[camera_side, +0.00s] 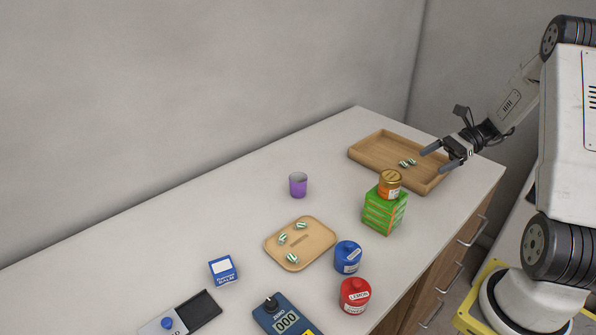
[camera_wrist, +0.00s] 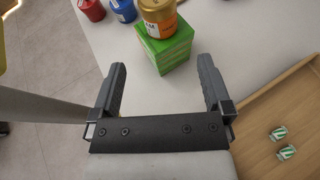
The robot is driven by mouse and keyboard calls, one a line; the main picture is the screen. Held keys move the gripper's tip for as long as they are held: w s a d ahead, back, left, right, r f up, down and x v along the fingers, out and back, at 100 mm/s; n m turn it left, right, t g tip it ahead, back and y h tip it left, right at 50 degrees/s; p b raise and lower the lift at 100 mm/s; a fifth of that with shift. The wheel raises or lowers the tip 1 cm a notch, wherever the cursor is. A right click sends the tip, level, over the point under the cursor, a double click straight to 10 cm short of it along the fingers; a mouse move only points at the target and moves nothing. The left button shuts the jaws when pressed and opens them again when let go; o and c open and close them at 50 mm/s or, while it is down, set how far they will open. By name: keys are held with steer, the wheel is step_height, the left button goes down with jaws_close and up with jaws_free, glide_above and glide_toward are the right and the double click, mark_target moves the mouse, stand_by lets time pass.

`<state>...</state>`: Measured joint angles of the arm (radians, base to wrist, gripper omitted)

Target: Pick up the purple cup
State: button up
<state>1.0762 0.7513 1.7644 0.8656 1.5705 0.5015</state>
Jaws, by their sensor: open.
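The purple cup (camera_side: 298,185) stands upright on the white counter, left of the wooden tray in the side view. It does not show in the wrist view. My gripper (camera_side: 436,158) is open and empty above the right end of the wooden tray, well to the right of the cup. In the wrist view my gripper (camera_wrist: 162,75) has its two dark fingers spread apart, with bare counter and a green box beyond them.
The green box (camera_side: 384,212) with a gold jar (camera_side: 389,183) on top stands between my gripper and the cup's side of the counter. The wooden tray (camera_side: 372,143) holds striped candies. A small board (camera_side: 325,232), blue jar (camera_side: 347,257) and red jar (camera_side: 354,295) stand nearer the front.

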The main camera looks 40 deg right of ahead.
steer(key=shift+w, duration=0.1)
stand_by(0.3)
steer(key=n+g, duration=0.3)
glide_toward(298, 186)
steer(key=shift+w+d+f+y, duration=0.2)
steer(key=shift+w+d+f, duration=0.05)
steer(key=shift+w, duration=0.25)
steer(key=shift+w+d+f+y, duration=0.2)
steer(key=shift+w+d+f, duration=0.05)
steer(key=shift+w, duration=0.3)
steer(key=shift+w+a+f, duration=0.1)
steer(key=shift+w+a, duration=0.2)
steer(key=shift+a, duration=0.15)
steer(key=shift+x, duration=1.3)
steer(key=shift+a, duration=0.1)
